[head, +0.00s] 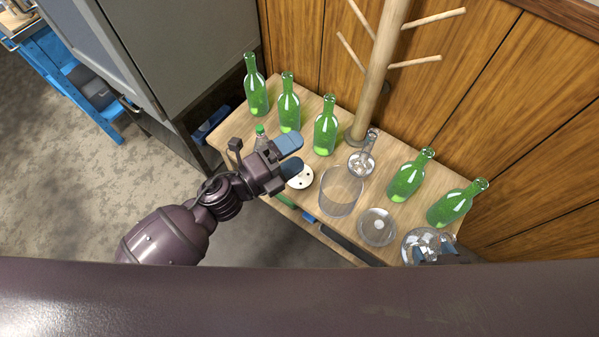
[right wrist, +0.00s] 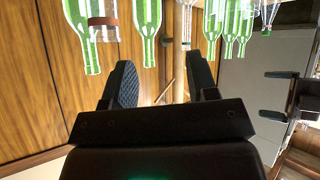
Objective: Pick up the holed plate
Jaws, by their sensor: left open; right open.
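The holed plate (head: 302,179) is a small white disc with dark holes. It lies at the front left of the wooden table (head: 263,92), partly hidden by my left gripper's lower finger. My left gripper (head: 292,155) is open, with its blue-grey fingertips above and beside the plate in the picture. I cannot tell whether a finger touches it. My right gripper (right wrist: 160,82) is open and empty in the right wrist view. In the head view only a bit of it shows by the round flask at the front right.
Several green bottles (head: 325,126) stand along the back and right. A clear glass cylinder (head: 341,191), a small flask (head: 362,160), a glass dish (head: 377,227) and a round flask (head: 424,244) stand right of the plate. A wooden peg stand (head: 376,70) rises behind. A small green-capped bottle (head: 261,136) is near my left gripper.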

